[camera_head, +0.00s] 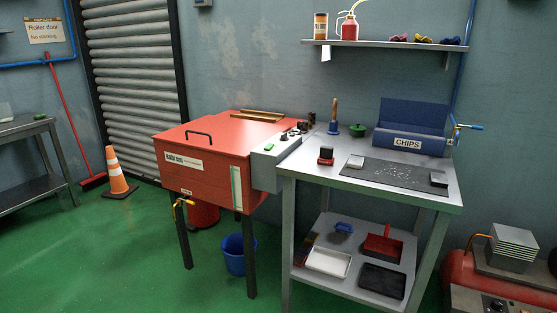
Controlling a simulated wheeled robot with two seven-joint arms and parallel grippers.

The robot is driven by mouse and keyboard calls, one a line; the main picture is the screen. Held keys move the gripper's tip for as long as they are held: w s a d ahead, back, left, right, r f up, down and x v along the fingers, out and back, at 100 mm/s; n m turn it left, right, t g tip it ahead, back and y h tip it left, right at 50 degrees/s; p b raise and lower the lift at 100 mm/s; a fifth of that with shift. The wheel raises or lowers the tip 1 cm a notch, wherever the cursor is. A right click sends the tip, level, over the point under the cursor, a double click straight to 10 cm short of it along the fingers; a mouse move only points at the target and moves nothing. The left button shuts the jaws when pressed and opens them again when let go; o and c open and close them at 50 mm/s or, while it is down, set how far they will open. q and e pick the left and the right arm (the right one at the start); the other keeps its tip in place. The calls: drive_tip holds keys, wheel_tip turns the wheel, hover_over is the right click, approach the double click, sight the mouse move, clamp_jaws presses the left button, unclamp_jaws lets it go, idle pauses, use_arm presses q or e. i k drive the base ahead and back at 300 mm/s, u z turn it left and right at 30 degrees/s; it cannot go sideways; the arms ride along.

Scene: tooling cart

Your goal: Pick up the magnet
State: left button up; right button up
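No object is clearly identifiable as the magnet at this size. A small red and dark block (326,156), which may be the magnet, stands on the cart's metal top (325,174) at the left of the dark mat (395,176). A small pale block (355,161) sits at the mat's back left. A dark block with a light edge (439,180) sits at its right end. Small bright specks, like chips, lie scattered mid-mat. Neither of my grippers shows in the head view.
A blue bin marked CHIPS (408,143), a green lidded item (357,130) and a wooden-handled tool (333,116) stand at the cart's back. A red cabinet (215,155) adjoins on the left. Green floor in front is clear.

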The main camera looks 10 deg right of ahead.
sight(325, 158)
drive_tip(key=u, duration=0.1)
drive_tip(key=i, duration=1.05)
drive_tip(key=z, duration=0.35)
